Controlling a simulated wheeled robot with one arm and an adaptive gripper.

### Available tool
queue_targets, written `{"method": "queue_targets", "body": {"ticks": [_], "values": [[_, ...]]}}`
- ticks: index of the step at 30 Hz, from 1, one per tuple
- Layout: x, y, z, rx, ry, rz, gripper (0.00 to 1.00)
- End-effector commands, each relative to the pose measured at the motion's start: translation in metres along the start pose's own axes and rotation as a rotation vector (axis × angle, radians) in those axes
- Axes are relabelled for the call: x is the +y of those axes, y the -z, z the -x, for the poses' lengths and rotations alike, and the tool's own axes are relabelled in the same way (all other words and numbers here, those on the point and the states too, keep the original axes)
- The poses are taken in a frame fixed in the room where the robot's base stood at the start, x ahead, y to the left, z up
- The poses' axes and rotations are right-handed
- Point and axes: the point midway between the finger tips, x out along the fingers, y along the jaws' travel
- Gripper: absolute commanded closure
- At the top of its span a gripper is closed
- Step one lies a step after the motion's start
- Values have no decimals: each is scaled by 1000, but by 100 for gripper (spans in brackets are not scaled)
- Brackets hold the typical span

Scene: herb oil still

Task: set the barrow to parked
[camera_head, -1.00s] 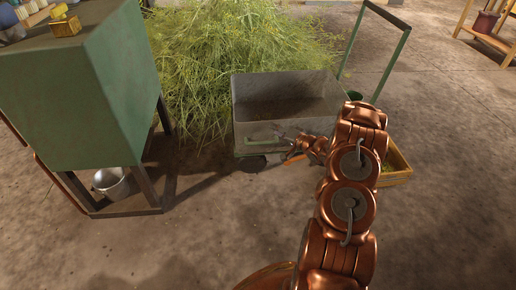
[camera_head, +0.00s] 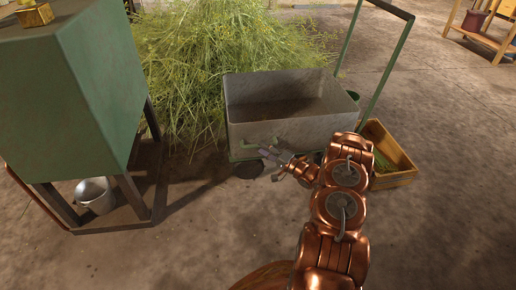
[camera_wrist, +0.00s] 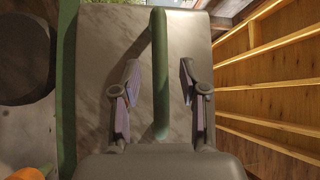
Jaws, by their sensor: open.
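The barrow (camera_head: 292,132) is a grey metal tub on a green frame with a tall green push handle (camera_head: 391,62) at its right. A dark wheel (camera_head: 248,169) shows under its left front. A short green bar handle (camera_wrist: 160,75) stands out from the tub's near side, upright in the wrist view. My gripper (camera_wrist: 157,95) is open, with one finger on each side of this bar and a gap on both sides. In the head view my gripper (camera_head: 276,158) is at the barrow's near side, and the bar is partly hidden there.
A wooden crate (camera_head: 393,176) with green contents stands close to the barrow's right. Cut herbs (camera_head: 215,60) are heaped behind it. A green cabinet (camera_head: 75,100) on legs stands at left, with a metal bucket (camera_head: 95,195) beneath. The floor in front is clear.

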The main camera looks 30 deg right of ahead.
Motion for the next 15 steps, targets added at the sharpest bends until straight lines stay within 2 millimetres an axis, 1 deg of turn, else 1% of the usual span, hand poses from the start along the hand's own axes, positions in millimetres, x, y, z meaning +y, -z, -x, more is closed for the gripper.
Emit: {"method": "queue_targets", "body": {"ticks": [1, 6, 9, 15], "values": [[2, -1, -8, -2, 2, 2, 57], [1, 0, -25, 0, 2, 2, 57], [0, 1, -30, 2, 1, 2, 57], [0, 2, -32, 3, 0, 1, 57]]}}
